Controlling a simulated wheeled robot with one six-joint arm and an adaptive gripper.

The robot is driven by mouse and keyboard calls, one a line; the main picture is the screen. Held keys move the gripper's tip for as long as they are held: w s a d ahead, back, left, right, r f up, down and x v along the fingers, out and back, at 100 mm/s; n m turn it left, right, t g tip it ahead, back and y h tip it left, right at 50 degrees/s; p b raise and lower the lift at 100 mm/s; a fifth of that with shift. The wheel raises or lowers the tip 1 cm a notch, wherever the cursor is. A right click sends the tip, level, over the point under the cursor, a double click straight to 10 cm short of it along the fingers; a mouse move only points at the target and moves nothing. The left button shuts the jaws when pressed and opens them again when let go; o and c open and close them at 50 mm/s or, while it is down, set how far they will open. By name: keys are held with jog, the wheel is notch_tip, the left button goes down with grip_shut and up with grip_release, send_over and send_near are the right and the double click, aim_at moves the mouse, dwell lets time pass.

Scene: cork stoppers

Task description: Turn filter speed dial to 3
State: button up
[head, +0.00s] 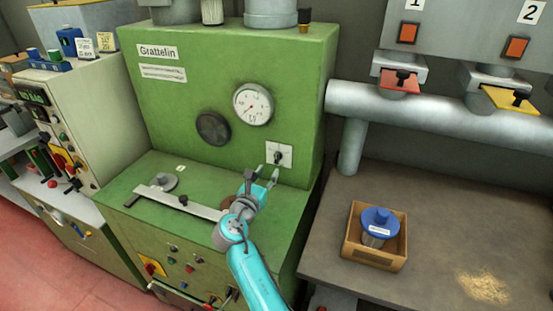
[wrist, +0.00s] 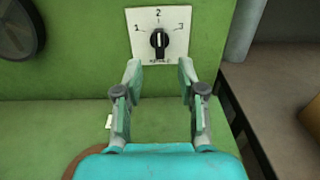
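The speed dial (wrist: 159,41) is a black knob with a white pointer line on a white plate (wrist: 179,22) marked 1, 2 and 3. Its pointer stands upright, toward 2. In the head view the dial (head: 278,157) is on the lower right of the green machine's front panel. My gripper (wrist: 158,72) is open and empty, its two fingers apart just in front of and below the knob. In the head view my gripper (head: 268,177) is close to the plate. Lettering under the knob is partly hidden.
The green machine (head: 190,80) carries a round gauge (head: 253,104) and a black round knob (head: 213,128) left of the dial. A green ledge lies below. At right, a bench holds a wooden box (head: 364,258) with a blue-lidded jar (head: 379,222). A grey pipe (head: 430,112) runs above the bench.

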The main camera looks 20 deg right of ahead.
aim_at(276, 159)
jog(key=x, duration=0.7)
jog(key=shift+w+d, duration=0.15)
jog(key=shift+w, duration=0.05)
grip_shut()
